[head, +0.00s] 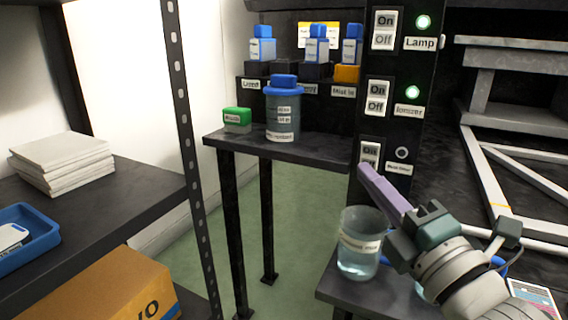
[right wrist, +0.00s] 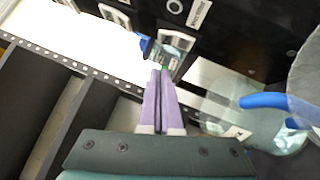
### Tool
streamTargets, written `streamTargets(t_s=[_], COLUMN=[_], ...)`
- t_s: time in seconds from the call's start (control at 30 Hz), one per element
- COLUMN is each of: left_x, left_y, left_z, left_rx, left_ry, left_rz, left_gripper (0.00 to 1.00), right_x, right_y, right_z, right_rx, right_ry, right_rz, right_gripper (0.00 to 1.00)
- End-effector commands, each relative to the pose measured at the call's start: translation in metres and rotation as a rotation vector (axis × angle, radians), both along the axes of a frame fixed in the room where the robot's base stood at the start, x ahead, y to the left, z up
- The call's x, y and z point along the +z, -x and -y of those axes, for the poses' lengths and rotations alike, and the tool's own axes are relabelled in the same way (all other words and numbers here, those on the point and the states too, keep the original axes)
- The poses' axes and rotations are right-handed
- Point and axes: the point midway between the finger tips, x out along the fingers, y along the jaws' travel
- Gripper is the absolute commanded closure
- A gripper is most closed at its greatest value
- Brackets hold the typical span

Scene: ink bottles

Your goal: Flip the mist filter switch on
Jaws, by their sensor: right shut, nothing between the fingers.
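The mist filter switch (head: 370,154) is the lowest of three white rocker switches on the black upright panel in the head view. Its round indicator (head: 402,153) is dark. My right gripper (head: 366,171) is shut and empty, its long purple fingers pointing up-left. Their tips overlap the lower part of this switch in the picture and hide some of it; I cannot tell whether they touch. In the right wrist view the closed purple fingertips (right wrist: 162,74) end just below a white-framed switch (right wrist: 182,42). My left gripper is out of view.
The Lamp switch (head: 384,30) and Ionizer switch (head: 377,96) sit above, with lit green indicators. A blue-capped jar (head: 283,115) and green-lidded box (head: 237,119) stand on a small table left of the panel.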

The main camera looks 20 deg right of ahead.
Motion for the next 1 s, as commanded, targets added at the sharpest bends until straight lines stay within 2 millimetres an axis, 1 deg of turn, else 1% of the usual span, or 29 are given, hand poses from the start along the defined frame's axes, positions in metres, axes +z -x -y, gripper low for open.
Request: streamTargets(t_s=[0.03, 0.13, 0.3, 0.67, 0.77, 0.87, 0.9, 0.93, 0.97, 1.0], left_x=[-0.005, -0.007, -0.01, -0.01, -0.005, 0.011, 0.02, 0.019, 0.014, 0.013], left_y=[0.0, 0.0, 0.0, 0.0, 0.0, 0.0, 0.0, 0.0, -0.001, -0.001], left_z=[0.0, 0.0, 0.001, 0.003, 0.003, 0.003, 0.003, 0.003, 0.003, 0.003], left_rx=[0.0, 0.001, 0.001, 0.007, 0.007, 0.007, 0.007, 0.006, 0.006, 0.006], left_ry=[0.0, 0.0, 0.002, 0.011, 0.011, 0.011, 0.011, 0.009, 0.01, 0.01], left_rz=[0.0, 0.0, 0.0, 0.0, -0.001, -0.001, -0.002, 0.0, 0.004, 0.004], left_gripper=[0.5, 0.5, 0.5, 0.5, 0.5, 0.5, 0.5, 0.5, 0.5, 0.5], right_x=[0.001, 0.006, 0.01, 0.012, 0.015, 0.023, 0.026, 0.022, 0.017, 0.016], right_y=[-0.007, -0.015, -0.024, -0.025, -0.026, -0.028, -0.029, -0.03, -0.029, -0.029], right_z=[0.006, 0.017, 0.027, 0.029, 0.03, 0.032, 0.034, 0.034, 0.034, 0.034], right_rx=[0.0, 0.0, 0.0, 0.0, 0.0, 0.001, 0.001, 0.002, 0.002, 0.001], right_ry=[0.004, 0.004, 0.002, 0.0, -0.009, -0.041, -0.059, -0.07, -0.067, -0.068], right_rz=[0.003, 0.001, -0.001, -0.001, -0.007, -0.037, -0.055, -0.062, -0.059, -0.058], right_gripper=[1.0, 1.0, 1.0, 1.0, 1.0, 1.0, 1.0, 1.0, 1.0, 1.0])
